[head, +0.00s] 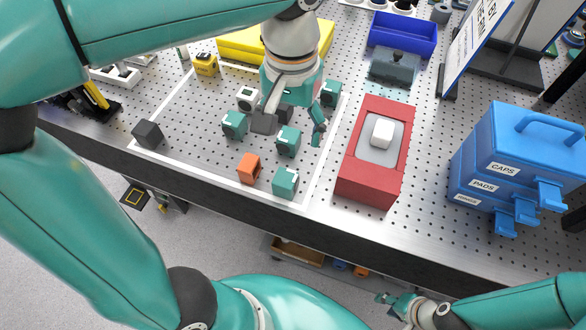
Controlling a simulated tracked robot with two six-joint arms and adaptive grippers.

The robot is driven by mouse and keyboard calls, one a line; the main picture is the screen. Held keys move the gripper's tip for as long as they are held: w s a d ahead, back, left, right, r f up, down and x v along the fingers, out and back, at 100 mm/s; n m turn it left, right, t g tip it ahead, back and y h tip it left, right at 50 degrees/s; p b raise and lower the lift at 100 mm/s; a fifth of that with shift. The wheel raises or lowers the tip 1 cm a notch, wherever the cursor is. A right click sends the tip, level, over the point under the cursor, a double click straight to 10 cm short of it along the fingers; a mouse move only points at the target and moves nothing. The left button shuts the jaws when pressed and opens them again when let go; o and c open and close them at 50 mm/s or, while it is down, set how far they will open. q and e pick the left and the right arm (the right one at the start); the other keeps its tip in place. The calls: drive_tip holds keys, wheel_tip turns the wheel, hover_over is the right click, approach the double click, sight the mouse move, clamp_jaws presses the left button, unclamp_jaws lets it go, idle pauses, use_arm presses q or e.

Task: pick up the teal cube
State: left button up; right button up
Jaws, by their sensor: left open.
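Several teal blocks are on the perforated table in the head view. A plain-looking teal cube (285,182) lies nearest the front edge, right of an orange block (249,168). Another teal block (288,141) lies behind it, one (235,124) to the left, and one (330,94) further back right. My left gripper (291,131) is open above the group, with its fingers spread on either side of the middle teal block; I cannot tell its exact height. My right gripper (394,301) is low at the right, off the table front; its jaw state is unclear.
Blue drawers (515,150), a blue bin (402,36) and a yellow case (240,46) stand around.

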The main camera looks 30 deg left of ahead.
sight(285, 178)
use_arm(q)
drive_tip(key=f, duration=0.7)
drive_tip(key=s+f, duration=0.1)
drive_tip(key=f, duration=0.3)
drive_tip(key=shift+a+f+b, duration=0.15)
drive_tip(key=shift+a+b, duration=0.05)
drive_tip(key=shift+b, duration=0.1)
drive_tip(key=f, duration=0.4)
drive_tip(key=shift+s+a, duration=0.1)
drive_tip(key=shift+s, duration=0.3)
drive_tip(key=shift+f, duration=0.55)
clamp_jaws()
drive_tip(key=shift+r, duration=0.1)
